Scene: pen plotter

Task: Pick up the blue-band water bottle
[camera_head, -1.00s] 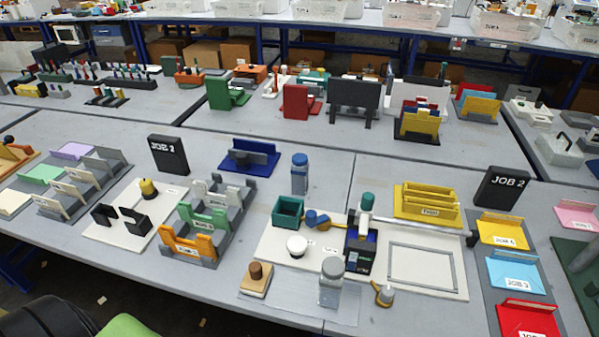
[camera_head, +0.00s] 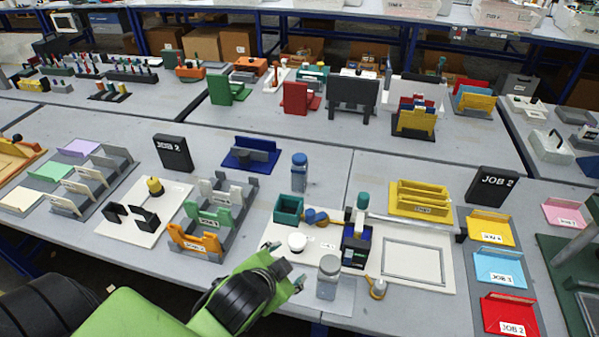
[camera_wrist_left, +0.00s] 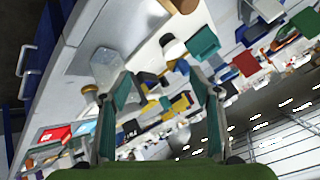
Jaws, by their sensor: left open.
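A clear bottle with a blue cap and blue middle (camera_head: 299,175) stands upright behind the teal box. A second clear bottle with a grey cap (camera_head: 328,280) stands upright near the table's front edge; a clear bottle-like shape (camera_wrist_left: 103,65) in the left wrist view appears to be this one. My left gripper (camera_head: 290,268) is just left of the grey-capped bottle, apart from it, and well in front of the blue-capped one. Its two fingers (camera_wrist_left: 163,85) are spread with nothing between them. My right gripper is not in view.
A teal box (camera_head: 289,209), a white dome (camera_head: 297,242) and a dark blue-and-black device (camera_head: 356,246) stand close around the bottles. A blue holder (camera_head: 250,155) is left of the blue-capped bottle. Bare table lies right of that bottle.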

